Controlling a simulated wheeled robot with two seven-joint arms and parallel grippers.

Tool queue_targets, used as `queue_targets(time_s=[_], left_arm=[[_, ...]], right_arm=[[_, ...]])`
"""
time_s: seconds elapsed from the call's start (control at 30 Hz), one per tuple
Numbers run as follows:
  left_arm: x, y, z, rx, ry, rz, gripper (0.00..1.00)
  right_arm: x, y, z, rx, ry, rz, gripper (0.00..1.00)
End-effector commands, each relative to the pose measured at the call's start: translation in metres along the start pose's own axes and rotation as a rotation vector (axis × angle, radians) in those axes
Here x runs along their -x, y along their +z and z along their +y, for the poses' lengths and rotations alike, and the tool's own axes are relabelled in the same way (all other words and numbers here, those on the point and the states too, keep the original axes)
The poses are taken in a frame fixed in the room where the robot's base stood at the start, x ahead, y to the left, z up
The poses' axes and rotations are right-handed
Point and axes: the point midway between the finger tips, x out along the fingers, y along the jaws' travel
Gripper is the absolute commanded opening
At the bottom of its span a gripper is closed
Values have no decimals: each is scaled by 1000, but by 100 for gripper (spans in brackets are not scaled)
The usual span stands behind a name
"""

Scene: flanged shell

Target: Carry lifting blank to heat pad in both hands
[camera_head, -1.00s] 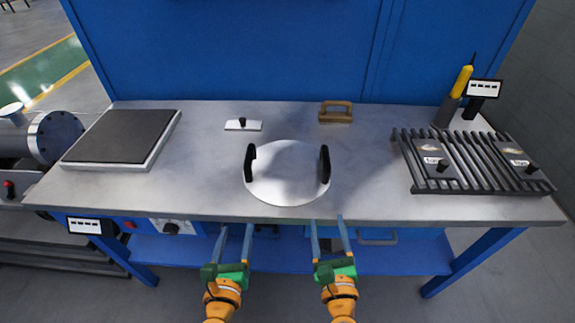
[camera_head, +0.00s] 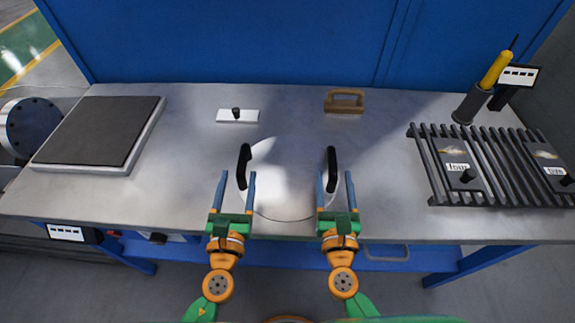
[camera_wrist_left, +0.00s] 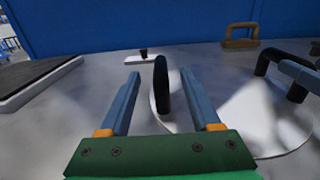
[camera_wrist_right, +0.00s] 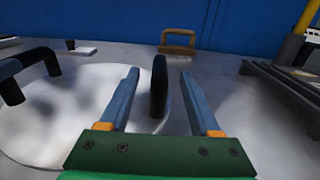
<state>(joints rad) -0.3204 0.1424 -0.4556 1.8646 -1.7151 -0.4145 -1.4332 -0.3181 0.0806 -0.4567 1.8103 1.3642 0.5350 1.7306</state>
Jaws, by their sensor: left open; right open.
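The lifting blank (camera_head: 285,185) is a round pale metal plate with two black upright handles, lying flat on the bench. My left gripper (camera_head: 238,178) is open at its left handle (camera_head: 243,165); in the left wrist view that handle (camera_wrist_left: 161,85) stands between the open fingers (camera_wrist_left: 172,98). My right gripper (camera_head: 335,178) is open at the right handle (camera_head: 331,168); in the right wrist view that handle (camera_wrist_right: 159,85) stands between the fingers (camera_wrist_right: 160,95). The heat pad, apparently the dark square slab with a pale rim (camera_head: 97,131), sits at the bench's left end.
A small white plate with a black knob (camera_head: 237,116) and a brown wooden handle block (camera_head: 344,101) lie behind the blank. A black slatted rack (camera_head: 500,165) with labelled plates, and a yellow-handled tool (camera_head: 494,70) in a holder, stand at right. Bench between blank and slab is clear.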

Motion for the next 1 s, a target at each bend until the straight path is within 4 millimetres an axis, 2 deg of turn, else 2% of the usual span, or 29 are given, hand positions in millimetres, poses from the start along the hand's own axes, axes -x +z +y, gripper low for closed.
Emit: queue_targets(time_s=[0.13, 0.3, 0.5, 0.87, 0.97, 1.0], left_arm=[[-11, 0, 0, -1, 1, -2, 64], [-40, 1, 0, 0, 1, -3, 64], [-65, 0, 0, 0, 0, -1, 64], [-71, 0, 0, 1, -1, 1, 64], [-71, 0, 0, 0, -1, 1, 39], [-71, 0, 0, 0, -1, 1, 29]], right_arm=[[-11, 0, 0, 2, -1, -2, 64], [-40, 1, 0, 2, -1, -3, 64], [-65, 0, 0, 2, 1, -2, 64], [-71, 0, 0, 1, 0, 0, 64], [-71, 0, 0, 1, 0, 0, 39], [-71, 0, 0, 1, 0, 0, 29]])
